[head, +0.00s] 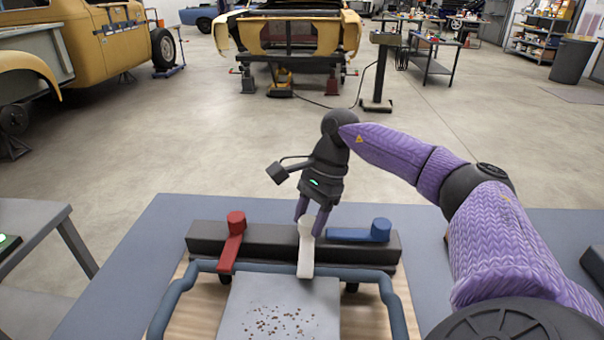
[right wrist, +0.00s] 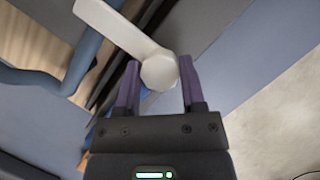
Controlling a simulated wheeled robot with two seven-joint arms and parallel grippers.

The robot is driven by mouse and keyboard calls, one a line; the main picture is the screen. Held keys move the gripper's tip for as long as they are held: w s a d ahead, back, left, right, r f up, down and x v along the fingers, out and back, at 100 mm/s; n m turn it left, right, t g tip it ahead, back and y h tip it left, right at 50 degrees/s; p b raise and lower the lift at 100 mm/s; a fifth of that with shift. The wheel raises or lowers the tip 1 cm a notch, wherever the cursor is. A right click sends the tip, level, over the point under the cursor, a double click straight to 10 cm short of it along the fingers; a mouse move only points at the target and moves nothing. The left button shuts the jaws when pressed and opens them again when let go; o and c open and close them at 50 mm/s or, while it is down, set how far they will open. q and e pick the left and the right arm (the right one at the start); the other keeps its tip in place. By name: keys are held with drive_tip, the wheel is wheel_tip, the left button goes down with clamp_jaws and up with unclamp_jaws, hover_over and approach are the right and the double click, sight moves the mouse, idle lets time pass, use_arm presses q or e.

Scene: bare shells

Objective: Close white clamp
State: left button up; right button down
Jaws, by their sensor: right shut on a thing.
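The white clamp (head: 305,256) is a lever on the black bar (head: 268,242), between a red clamp (head: 231,250) and a blue clamp (head: 362,234). Its arm points toward me, over the edge of the grey plate (head: 280,305). My right gripper (head: 312,226) comes down from above and is shut on the white clamp's round knob. In the right wrist view the white clamp (right wrist: 130,38) shows its knob between the two purple fingers (right wrist: 158,80). The red lever also points toward me; the blue lever lies along the bar. My left gripper is not in view.
A blue tubular frame (head: 160,305) runs around the plate on the blue-grey table (head: 130,240). A grey side table (head: 35,230) stands at the left. Open floor lies beyond, with yellow vehicles farther back.

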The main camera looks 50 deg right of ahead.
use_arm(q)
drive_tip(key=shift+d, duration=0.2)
use_arm(e)
drive_tip(key=shift+c, duration=0.9)
unclamp_jaws()
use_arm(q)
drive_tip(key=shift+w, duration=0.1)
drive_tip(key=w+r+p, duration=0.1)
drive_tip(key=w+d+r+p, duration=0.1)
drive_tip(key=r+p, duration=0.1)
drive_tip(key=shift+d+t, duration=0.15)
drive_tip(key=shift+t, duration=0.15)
use_arm(e)
drive_tip(key=v, duration=0.9)
drive_tip(key=shift+d+r, duration=0.2)
drive_tip(key=shift+r, duration=0.2)
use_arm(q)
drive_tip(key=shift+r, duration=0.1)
